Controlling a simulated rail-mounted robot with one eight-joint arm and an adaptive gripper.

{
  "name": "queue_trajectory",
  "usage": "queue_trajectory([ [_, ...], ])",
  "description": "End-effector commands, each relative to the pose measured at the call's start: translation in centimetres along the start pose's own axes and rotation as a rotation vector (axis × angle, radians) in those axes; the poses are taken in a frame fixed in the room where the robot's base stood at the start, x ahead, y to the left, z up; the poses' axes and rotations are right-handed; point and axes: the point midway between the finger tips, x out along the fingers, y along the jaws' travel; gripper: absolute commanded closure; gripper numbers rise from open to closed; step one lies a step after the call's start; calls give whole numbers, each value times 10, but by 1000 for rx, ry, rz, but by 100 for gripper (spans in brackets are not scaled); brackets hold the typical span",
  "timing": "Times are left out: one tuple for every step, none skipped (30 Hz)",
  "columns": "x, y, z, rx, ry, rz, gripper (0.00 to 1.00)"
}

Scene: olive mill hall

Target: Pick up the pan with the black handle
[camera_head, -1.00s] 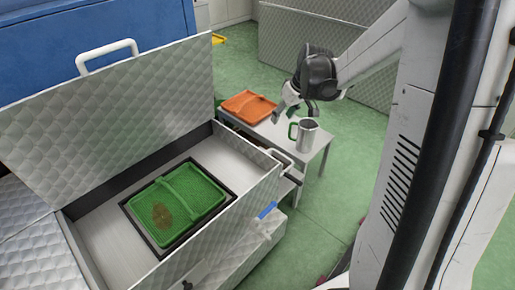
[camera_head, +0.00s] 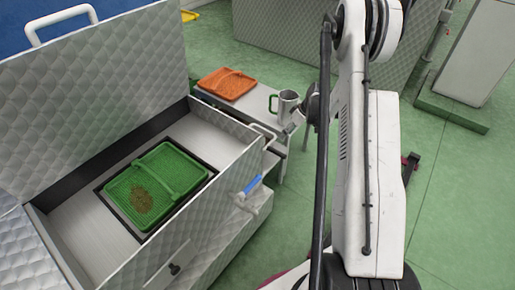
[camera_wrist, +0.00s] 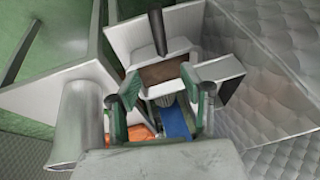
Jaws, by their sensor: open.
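In the wrist view, a dark rod-like handle (camera_wrist: 158,32) reaches down over a pale, angular metal shape with a brown patch (camera_wrist: 165,70). This may be the pan with the black handle, but I cannot tell for sure. My gripper (camera_wrist: 160,97) is open, with its two dark green-tinged fingers on either side of the view's middle, below the brown patch. Nothing is visibly held. In the head view my gripper is mostly hidden behind my own arm, close to the metal jug. No pan stands out clearly in the head view.
A metal jug (camera_head: 288,103) with a green handle stands on a small grey table beside an orange tray (camera_head: 227,83). The open quilted-metal machine holds a green tray (camera_head: 187,172). A blue-gripped valve (camera_head: 252,185) juts from its side.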

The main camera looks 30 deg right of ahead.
Motion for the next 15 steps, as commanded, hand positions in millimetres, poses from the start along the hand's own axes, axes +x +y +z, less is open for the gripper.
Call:
queue_trajectory([
  [5,2,3,-1,1,-2,58],
  [7,3,4,-2,1,-3,58],
  [10,3,4,-3,1,-4,58],
  [13,3,5,-4,1,-4,58],
  [16,3,5,-4,1,-4,58],
  [22,3,5,-5,1,-5,58],
  [28,3,5,-5,1,-4,58],
  [33,3,5,-5,1,-5,58],
  [41,3,5,-5,1,-5,58],
  [47,3,5,-5,1,-5,58],
  [53,3,5,-5,1,-5,58],
  [60,3,4,-5,1,-5,58],
  [65,3,4,-5,1,-4,58],
  [70,3,4,-4,1,-4,58],
  [75,3,4,-4,1,-4,58],
])
